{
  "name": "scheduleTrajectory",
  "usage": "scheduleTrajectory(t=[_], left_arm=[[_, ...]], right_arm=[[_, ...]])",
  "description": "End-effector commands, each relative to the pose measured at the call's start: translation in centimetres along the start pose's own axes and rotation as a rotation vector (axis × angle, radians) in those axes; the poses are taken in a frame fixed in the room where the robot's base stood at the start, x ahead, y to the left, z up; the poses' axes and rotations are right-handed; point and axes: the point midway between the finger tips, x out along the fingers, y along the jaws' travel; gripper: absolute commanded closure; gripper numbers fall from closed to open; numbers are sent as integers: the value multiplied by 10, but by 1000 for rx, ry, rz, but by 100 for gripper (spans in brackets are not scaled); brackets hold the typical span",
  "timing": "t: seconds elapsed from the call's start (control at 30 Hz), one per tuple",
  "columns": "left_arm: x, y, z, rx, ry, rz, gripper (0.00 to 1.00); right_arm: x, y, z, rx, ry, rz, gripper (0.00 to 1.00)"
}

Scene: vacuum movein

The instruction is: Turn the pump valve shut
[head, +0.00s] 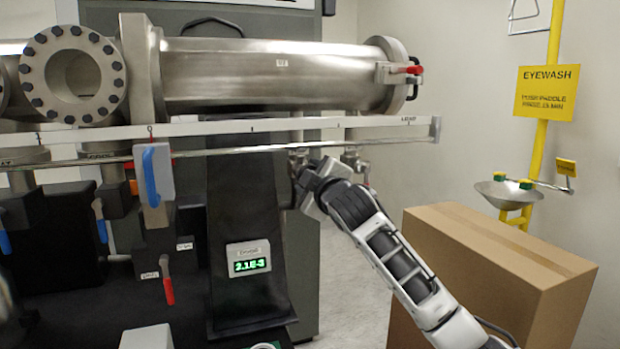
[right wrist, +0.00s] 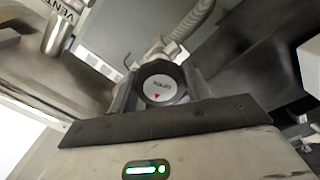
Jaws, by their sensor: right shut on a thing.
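A round black knob (right wrist: 160,84) with a pale label and a red mark on its face shows in the right wrist view. My right gripper (right wrist: 161,92) is shut on it, one finger on each side of its rim. The label is too small to read, so I cannot tell the valve's setting. In the head view my right gripper (head: 303,176) reaches the small metal fittings (head: 298,156) under the long rail, and the gripper hides the knob there. My left gripper is not in view.
A long steel chamber (head: 270,75) spans the top above a rail (head: 290,124). A gauge (head: 249,259) reads 2.1E-3. Blue (head: 151,178) and red (head: 168,290) handles hang at the left. A cardboard box (head: 470,290) stands right of my arm, before a yellow eyewash stand (head: 553,60).

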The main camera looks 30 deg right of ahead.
Motion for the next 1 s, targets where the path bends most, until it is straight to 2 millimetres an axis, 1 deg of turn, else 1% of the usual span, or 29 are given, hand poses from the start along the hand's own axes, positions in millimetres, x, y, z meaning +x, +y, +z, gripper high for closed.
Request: scheduleTrajectory(t=[0.2,0.5,0.7,1.0], left_arm=[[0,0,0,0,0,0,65],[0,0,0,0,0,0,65],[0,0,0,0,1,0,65],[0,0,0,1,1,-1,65]], right_arm=[[0,-2,0,190,-1,-4,74],[0,-2,0,366,0,-4,74],[0,-2,0,424,-1,-3,74],[0,-2,0,448,-1,-3,74]])
